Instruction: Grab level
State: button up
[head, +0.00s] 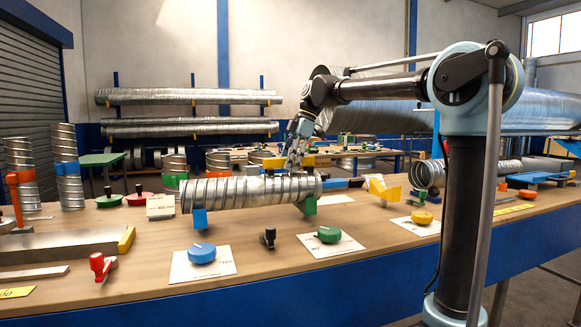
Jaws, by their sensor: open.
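A short yellow bar (272,163), which looks like the level, shows at the top of the ribbed metal spiral duct (240,190). I cannot tell whether it rests on the duct or lies behind it. My gripper (293,168) points down at the bar's middle, with its fingers open, and hides part of the bar. I cannot tell whether the fingers touch it. The duct lies level across a blue support (200,219) and a green support (310,204) on the wooden bench (270,290).
Blue (202,253), green (328,234) and yellow (422,217) knobs sit on white cards in front. A small black clamp (268,238) stands between them. A long grey bar with a yellow end (126,239) lies left. Upright duct pieces (68,165) stand at the left.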

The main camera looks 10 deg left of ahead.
jog(key=shift+f, duration=0.25)
dwell(0.3)
grip_shut()
